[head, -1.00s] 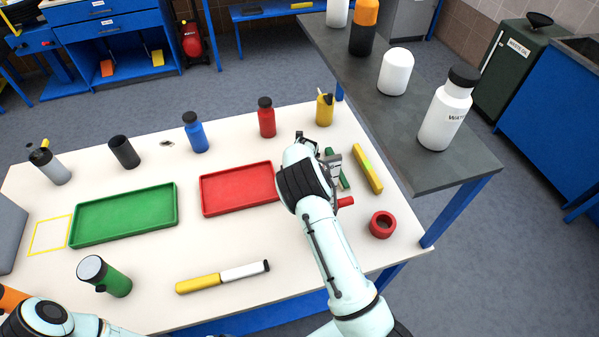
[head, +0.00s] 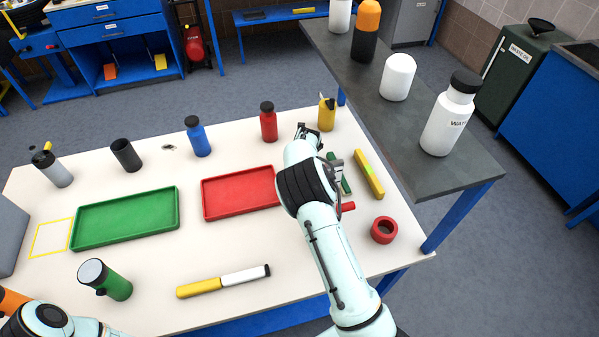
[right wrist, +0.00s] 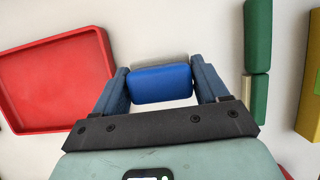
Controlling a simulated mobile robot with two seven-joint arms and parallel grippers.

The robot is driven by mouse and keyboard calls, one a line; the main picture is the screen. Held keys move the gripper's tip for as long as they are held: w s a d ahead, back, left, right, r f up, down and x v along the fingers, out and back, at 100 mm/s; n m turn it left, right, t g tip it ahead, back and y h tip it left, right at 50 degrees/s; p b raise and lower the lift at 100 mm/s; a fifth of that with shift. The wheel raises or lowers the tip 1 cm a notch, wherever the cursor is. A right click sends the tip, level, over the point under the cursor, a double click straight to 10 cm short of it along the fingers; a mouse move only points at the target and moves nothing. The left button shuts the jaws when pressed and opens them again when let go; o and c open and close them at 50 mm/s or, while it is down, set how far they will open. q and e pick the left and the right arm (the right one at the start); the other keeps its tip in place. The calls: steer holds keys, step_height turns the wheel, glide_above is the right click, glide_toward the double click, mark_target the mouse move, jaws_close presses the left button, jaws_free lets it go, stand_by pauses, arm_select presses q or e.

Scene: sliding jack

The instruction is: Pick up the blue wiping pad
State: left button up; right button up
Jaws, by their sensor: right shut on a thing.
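The blue wiping pad (right wrist: 161,84) shows in the right wrist view, between the two fingers of my right gripper (right wrist: 162,86). Both fingers touch its short ends, so the gripper is shut on it. A pale strip shows along its far edge. In the head view my right gripper (head: 308,132) is over the table, right of the red tray, and my own arm hides the pad. My left arm shows at the lower left corner of the head view, but its fingers are out of the picture.
The red tray (head: 205,198) is left of my right gripper; the green tray (head: 76,230) lies further left. A green bar (right wrist: 257,40) and a yellow bar (head: 369,174) lie to the right. Several bottles stand along the table's back. A red ring (head: 384,230) lies near the right edge.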

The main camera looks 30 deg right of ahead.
step_height(320, 180, up, 14)
steer(key=shift+r, duration=0.2)
steer(key=shift+o, duration=0.8)
steer(key=shift+c, duration=0.2)
steer(key=shift+s+f, duration=0.1)
